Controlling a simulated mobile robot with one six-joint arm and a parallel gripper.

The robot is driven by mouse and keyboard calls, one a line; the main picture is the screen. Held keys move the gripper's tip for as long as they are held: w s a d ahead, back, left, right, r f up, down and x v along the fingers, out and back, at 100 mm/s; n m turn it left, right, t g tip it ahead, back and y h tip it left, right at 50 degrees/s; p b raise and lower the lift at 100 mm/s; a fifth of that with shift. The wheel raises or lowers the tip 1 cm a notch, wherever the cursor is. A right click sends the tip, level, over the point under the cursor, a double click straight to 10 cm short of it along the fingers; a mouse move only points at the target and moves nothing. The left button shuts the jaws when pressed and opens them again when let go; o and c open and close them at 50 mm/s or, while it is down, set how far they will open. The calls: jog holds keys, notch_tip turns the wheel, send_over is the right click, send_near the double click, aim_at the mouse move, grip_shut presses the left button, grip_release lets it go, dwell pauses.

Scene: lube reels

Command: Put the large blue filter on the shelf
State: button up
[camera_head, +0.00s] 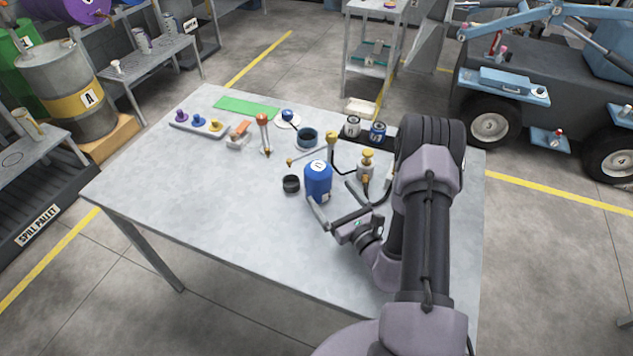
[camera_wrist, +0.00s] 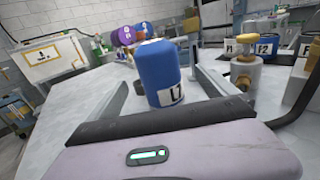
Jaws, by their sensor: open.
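The large blue filter (camera_head: 318,184) stands upright on the grey table, with a white label on its side. My gripper (camera_head: 332,194) is open, low over the table, with one finger on either side of the filter. I cannot tell whether a finger touches it. A grey shelf unit (camera_head: 368,72) stands on the floor behind the table, with small items on its levels.
A black ring (camera_head: 291,184) lies just left of the filter. A brass-topped fitting (camera_head: 367,163) stands close on its right. The table's front left (camera_head: 190,220) is clear.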

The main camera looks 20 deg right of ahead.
aim_at(326, 187)
jog(key=w, duration=0.5)
jog(key=shift+a, duration=0.3)
jog(key=w, duration=0.2)
jog(key=w+b, duration=0.1)
jog(key=w, duration=0.2)
jog(key=shift+w+a+r+b, duration=0.1)
jog(key=shift+w+a+b, duration=0.25)
jog(key=shift+a+b, duration=0.05)
jog(key=shift+r, duration=0.1)
jog(key=c, duration=2.1)
